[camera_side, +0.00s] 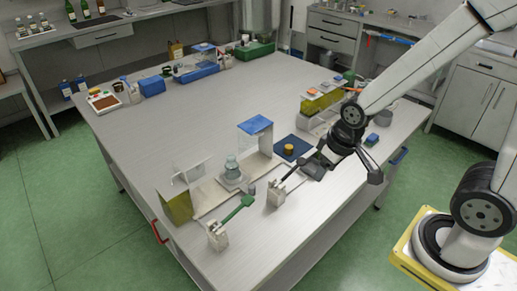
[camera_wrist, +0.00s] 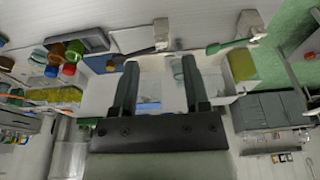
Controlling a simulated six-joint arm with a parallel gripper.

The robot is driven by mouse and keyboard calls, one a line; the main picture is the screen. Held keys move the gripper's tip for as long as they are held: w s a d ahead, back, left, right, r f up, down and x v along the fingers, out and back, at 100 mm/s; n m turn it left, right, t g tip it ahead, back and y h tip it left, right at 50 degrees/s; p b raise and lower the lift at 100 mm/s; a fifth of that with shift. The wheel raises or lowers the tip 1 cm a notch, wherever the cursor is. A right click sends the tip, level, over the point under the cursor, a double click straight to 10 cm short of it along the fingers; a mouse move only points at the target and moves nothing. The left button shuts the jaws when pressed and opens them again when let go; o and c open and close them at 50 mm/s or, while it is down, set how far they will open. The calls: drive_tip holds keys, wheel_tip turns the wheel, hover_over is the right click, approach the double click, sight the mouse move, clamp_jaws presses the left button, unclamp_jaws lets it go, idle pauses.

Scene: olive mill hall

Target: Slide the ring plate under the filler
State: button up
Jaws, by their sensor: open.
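The pale blue-grey jar (camera_side: 231,165) stands upright on a light square plate (camera_side: 232,182) on a pale track at the table's near part. This plate may be the ring plate; I cannot make out its ring. Left of it stands a clear-walled tank with yellow-green liquid (camera_side: 178,207), and behind right a stand with a blue top (camera_side: 255,125). Which is the filler I cannot tell. My gripper (camera_wrist: 158,85) is open and empty. In the side view it hangs right of the track, apart from the jar. The jar also shows by its right finger in the wrist view (camera_wrist: 178,70).
A white post with a green handle (camera_side: 218,235) and one with a dark handle (camera_side: 275,193) stand in front. A dark blue mat (camera_side: 281,142) bears a yellow-orange cylinder (camera_side: 289,149). A rack of yellow-green containers (camera_side: 320,103) stands behind right. The table's left middle is clear.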

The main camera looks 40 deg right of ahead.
drive_tip(key=shift+o, duration=0.8)
drive_tip(key=n+g, duration=0.2)
drive_tip(key=n, duration=0.3)
hover_over(252, 186)
wheel_tip(252, 186, down, 12)
drive_tip(key=shift+s+f, duration=0.1)
drive_tip(key=shift+f, duration=0.05)
drive_tip(key=shift+w+f+g, duration=0.2)
drive_tip(key=shift+f+g, duration=0.1)
drive_tip(key=shift+f, duration=0.1)
drive_tip(key=shift+f, duration=3.8)
clamp_jaws()
